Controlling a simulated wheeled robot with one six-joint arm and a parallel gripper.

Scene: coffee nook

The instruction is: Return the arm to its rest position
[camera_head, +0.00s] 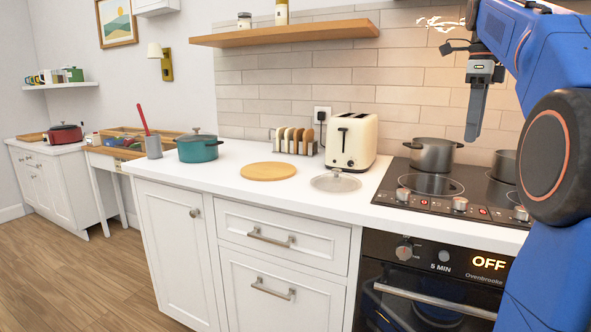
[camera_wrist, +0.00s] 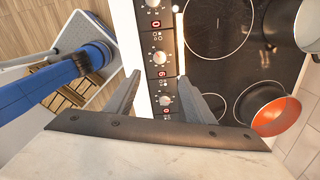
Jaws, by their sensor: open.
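My gripper (camera_head: 475,112) hangs at the upper right of the head view, at the end of my raised blue arm, its fingers pointing down above the cooktop (camera_head: 420,208). In the wrist view my gripper (camera_wrist: 158,85) shows two grey fingers spread apart with nothing between them. Below them are the cooktop's front edge and its control knobs (camera_wrist: 159,57). The gripper is apart from the pots. The head view shows the fingers edge-on, so their gap is hidden there.
A steel pot (camera_head: 432,155) and a second pot (camera_head: 504,166), partly behind my arm, stand on the cooktop. Open floor lies left.

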